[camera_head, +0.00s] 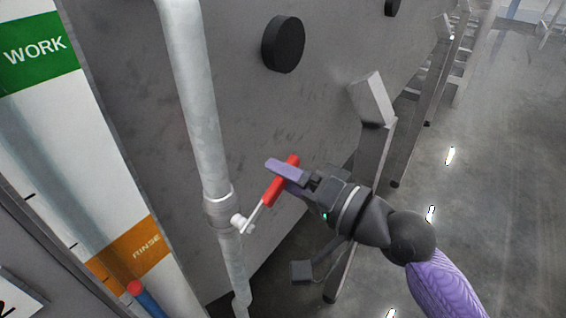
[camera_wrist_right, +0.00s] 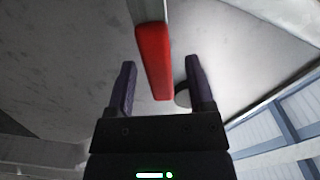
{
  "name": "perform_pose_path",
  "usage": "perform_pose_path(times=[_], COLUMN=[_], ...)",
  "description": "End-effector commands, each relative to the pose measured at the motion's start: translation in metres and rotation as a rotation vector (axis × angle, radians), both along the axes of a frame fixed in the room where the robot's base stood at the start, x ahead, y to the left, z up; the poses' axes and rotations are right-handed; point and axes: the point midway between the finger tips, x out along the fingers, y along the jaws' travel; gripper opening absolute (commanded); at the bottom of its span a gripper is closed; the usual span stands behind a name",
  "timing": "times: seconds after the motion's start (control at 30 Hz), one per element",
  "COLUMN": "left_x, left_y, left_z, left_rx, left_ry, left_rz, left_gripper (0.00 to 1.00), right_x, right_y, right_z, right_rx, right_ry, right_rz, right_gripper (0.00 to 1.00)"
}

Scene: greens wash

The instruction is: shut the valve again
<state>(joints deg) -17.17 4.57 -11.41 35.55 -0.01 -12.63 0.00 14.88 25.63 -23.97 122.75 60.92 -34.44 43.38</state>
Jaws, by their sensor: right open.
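The valve (camera_head: 240,222) sits on a pale vertical pipe (camera_head: 200,110). Its metal lever slants up and to the right, away from the pipe, and ends in a red handle (camera_head: 272,192). My right gripper (camera_head: 284,172) is at the handle's outer part, with one purple finger across it in the head view. In the right wrist view the red handle (camera_wrist_right: 153,55) lies between the two open fingers of the gripper (camera_wrist_right: 162,80), with gaps visible on both sides. The far finger is mostly hidden in the head view. My left gripper is not in view.
A grey tank wall (camera_head: 240,85) with a black round knob (camera_head: 283,44) stands behind the pipe. At left is a white gauge panel with a green WORK band (camera_head: 37,52), an orange RINSE band (camera_head: 140,256) and a red marker (camera_head: 135,288) atop a blue column. Floor shows at right.

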Motion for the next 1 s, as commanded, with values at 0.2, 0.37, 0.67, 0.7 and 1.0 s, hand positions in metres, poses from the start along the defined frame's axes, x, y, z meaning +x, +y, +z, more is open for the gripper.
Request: perform_pose_path(times=[0.2, 0.37, 0.67, 0.7, 1.0], left_x=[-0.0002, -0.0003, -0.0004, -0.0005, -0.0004], left_y=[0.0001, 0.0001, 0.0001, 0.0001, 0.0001], left_z=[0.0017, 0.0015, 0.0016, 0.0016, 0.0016], left_rx=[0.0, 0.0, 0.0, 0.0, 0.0], left_ry=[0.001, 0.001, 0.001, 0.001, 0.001], left_rz=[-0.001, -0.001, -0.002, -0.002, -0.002], left_gripper=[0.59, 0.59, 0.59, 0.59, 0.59], right_x=[0.0042, 0.0041, 0.0041, 0.0041, 0.0041], right_y=[0.0066, 0.0063, 0.0059, 0.0059, 0.0058], right_z=[-0.0007, -0.0009, -0.0008, -0.0008, -0.0007], right_rx=[-0.002, -0.002, -0.001, -0.001, -0.001], right_ry=[0.0, 0.0, 0.0, 0.0, 0.0], right_rz=[0.0, 0.0, 0.0, 0.0, 0.0], right_gripper=[0.68, 0.61, 0.0, 0.0, 0.0])
